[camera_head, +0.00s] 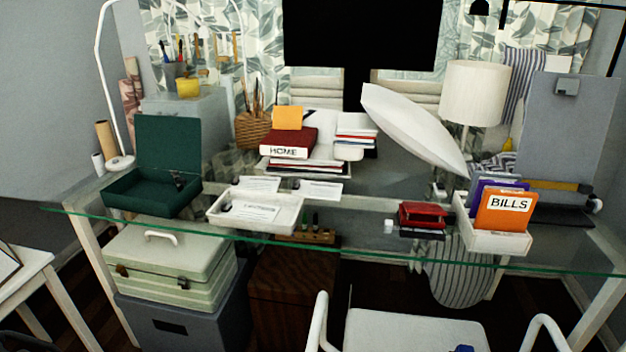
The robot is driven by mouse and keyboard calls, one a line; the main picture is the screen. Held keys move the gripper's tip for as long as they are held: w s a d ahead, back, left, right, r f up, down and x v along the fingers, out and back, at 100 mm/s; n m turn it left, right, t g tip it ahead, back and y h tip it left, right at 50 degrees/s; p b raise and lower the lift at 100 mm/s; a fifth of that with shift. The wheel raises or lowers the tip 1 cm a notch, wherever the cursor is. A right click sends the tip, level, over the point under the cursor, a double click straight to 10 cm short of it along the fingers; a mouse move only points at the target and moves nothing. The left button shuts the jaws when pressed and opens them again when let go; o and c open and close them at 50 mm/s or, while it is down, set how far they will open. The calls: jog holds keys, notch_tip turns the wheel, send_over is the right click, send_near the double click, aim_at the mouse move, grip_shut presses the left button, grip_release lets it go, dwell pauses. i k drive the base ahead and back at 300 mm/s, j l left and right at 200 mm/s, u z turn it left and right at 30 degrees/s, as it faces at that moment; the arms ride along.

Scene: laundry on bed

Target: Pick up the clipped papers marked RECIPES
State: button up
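Several small white paper bundles with dark clips lie at the middle of the glass desk. One bundle (259,184) lies at the back left, and another bundle (320,189) lies to its right. A third bundle (257,209) lies inside a shallow white tray (285,224) in front of them. Their lettering is too small to read, so I cannot tell which one is marked RECIPES. My gripper is not in view.
A green open box (160,190) stands left of the tray. A red box (422,213) and a white holder (490,238) with an orange BILLS folder (505,211) stand right. Behind are a HOME book (289,143), a basket (256,128) and a lamp (471,93). A white chair (415,330) stands in front.

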aim_at(320, 190)
jog(key=i+j, duration=0.2)
jog(key=j, duration=0.2)
jog(key=i+j, duration=0.2)
jog(key=j, duration=0.2)
jog(key=i+j, duration=0.15)
jog(key=j, duration=0.25)
jog(key=i+j, duration=0.2)
jog(key=j, duration=0.2)
jog(key=i+j, duration=0.2)
jog(key=j, duration=0.2)
jog(key=i+j, duration=0.2)
jog(key=j, duration=0.15)
jog(key=i+j, duration=0.2)
jog(key=j, duration=0.2)
jog(key=j+z, duration=0.1)
jog(key=z, duration=0.35)
jog(key=j+z, duration=0.1)
jog(key=z, duration=0.3)
jog(key=j+z, duration=0.15)
jog(key=z, duration=0.3)
jog(key=i+j+z, duration=0.1)
jog(key=z, duration=0.15)
jog(key=i+j, duration=0.35)
